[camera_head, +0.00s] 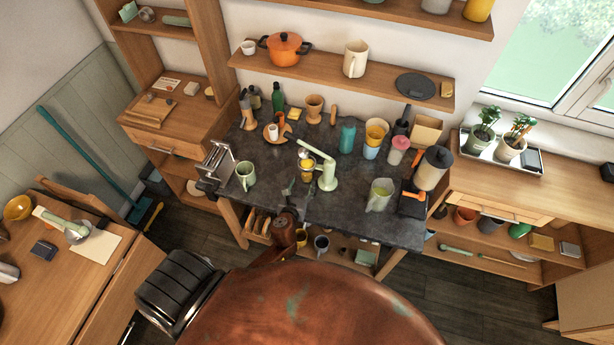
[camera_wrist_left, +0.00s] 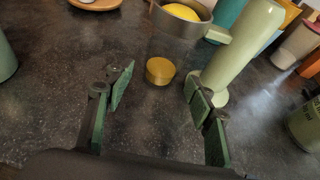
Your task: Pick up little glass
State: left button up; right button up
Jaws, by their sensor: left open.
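The little glass (camera_wrist_left: 160,71) looks clear, with a yellow-orange layer at its bottom; its upper walls are hard to make out. It stands on the dark counter under the metal cup of a pale green press, which holds a yellow fruit half. In the head view only a small yellowish part of the glass (camera_head: 307,176) shows beside the press. My left gripper (camera_head: 297,190) is open and empty, on the near side of the glass. In the left wrist view its two green-padded fingers (camera_wrist_left: 157,88) are spread left and right, with the glass beyond and between them. My right gripper is not in view.
The green press (camera_head: 327,176) stands close on the right of the glass. A green mug (camera_head: 245,175) is to the left, a green pitcher (camera_head: 379,194) to the right. Cups and bottles crowd the back of the dark counter (camera_head: 345,215); its front strip is mostly clear.

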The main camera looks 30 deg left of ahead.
aim_at(306, 180)
pick_arm(q)
jog(key=x, duration=0.4)
jog(key=b+x, duration=0.1)
jog(key=x, duration=0.2)
jog(key=shift+w+d+f, duration=0.1)
jog(key=shift+d+f, duration=0.1)
jog(key=shift+d, duration=0.05)
jog(key=shift+w+a+f, duration=0.1)
jog(key=shift+w+a, duration=0.05)
jog(key=shift+w, duration=0.05)
jog(key=shift+c, duration=0.3)
jog(key=shift+c, duration=0.9)
jog(key=c, duration=0.8)
jog(key=shift+c, duration=0.3)
jog(key=shift+r, duration=0.2)
jog(key=shift+r, duration=0.1)
